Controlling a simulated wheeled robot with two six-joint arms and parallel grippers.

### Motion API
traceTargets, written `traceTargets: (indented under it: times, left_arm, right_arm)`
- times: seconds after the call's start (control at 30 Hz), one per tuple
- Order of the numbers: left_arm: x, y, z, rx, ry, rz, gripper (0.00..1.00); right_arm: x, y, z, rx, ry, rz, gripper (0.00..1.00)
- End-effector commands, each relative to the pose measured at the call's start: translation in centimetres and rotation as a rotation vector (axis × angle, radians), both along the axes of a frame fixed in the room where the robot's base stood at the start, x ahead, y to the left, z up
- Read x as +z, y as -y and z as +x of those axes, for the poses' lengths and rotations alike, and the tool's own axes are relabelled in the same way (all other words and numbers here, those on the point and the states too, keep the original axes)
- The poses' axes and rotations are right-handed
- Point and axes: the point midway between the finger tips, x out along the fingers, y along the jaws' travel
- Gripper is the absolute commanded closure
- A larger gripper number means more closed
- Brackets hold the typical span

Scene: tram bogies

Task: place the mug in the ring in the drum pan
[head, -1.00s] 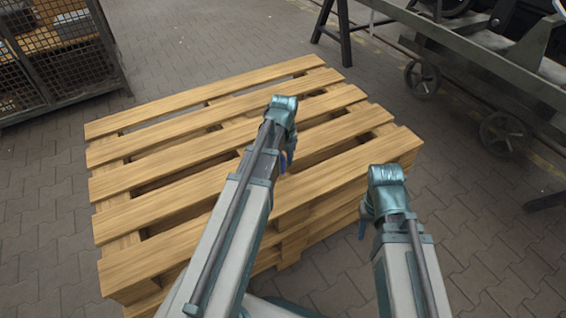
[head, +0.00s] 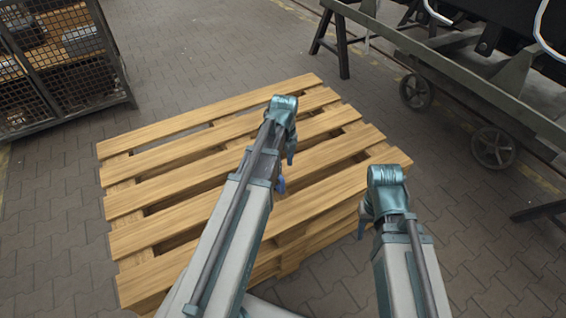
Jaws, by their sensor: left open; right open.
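No mug, ring or drum pan shows in the head view. My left gripper (head: 286,172) hangs over the wooden pallet stack (head: 190,175), mostly hidden behind its own wrist, with blue fingertips showing. It is open and nothing shows in it. My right gripper (head: 362,227) is just off the pallet's right edge in the picture, also mostly hidden by its wrist. It is open, with a blue fingertip showing and no object visible at it.
The visible pallet top is bare. A mesh cage (head: 62,70) with metal parts stands at the upper left. A steel wheeled cart (head: 470,85) stands at the upper right, with a dark trestle leg (head: 343,45) near it. Paved floor between them is clear.

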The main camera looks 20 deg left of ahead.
Motion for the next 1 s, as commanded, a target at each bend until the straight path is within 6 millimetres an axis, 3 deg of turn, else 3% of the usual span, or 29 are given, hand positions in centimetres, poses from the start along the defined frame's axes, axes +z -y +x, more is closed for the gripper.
traceTargets:
  times: [0.2, 0.33, 0.7, 1.0]
  left_arm:
    - [0.3, 0.3, -0.2, 0.018, 0.000, 0.002, 0.47]
    - [0.2, 2.5, -1.2, 0.150, -0.003, 0.010, 0.47]
    - [0.3, 12.3, -7.6, 0.958, 0.019, 0.075, 0.47]
    - [0.3, 17.4, -12.6, 1.542, 0.071, 0.107, 0.47]
  right_arm:
    - [0.3, 0.0, 0.0, 0.000, 0.000, 0.000, 0.50]
    - [0.2, 0.0, 0.0, 0.000, 0.000, 0.000, 0.50]
    - [0.2, 0.0, 0.0, 0.000, 0.000, 0.000, 0.50]
    - [0.2, 0.0, 0.0, 0.000, 0.000, 0.000, 0.50]
